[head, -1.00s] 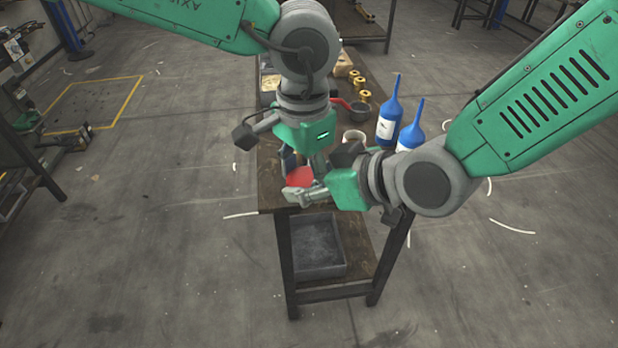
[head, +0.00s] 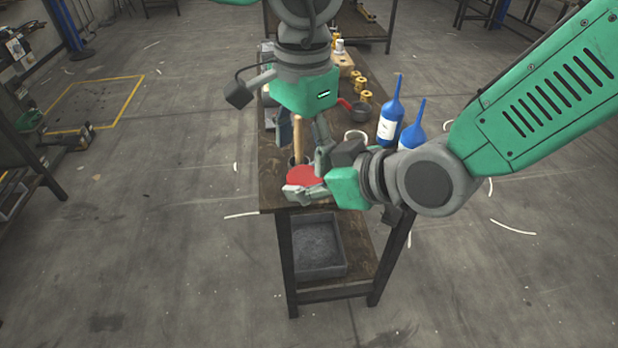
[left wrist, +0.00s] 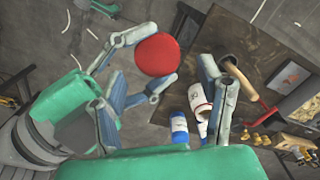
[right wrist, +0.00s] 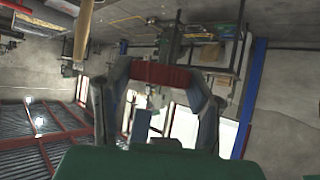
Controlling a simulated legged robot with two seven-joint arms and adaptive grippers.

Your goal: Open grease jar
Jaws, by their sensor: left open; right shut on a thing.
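The red round lid of the grease jar (head: 305,177) shows near the front end of the table, and it also shows in the left wrist view (left wrist: 157,55). My right gripper (head: 306,186) is shut on the jar from the right, with a finger on each side. In the right wrist view the red band (right wrist: 160,75) sits between my right fingers; the jar body is mostly hidden. My left gripper (head: 304,142) is open above and behind the lid, apart from it, with nothing between its fingers.
A wooden handle (head: 298,137) stands in a dark pot behind the jar. A white cup (head: 356,137), blue bottles (head: 390,121), a red-handled pan (head: 360,109) and several brass parts (head: 361,84) stand farther back. A grey bin (head: 318,246) sits on the lower shelf.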

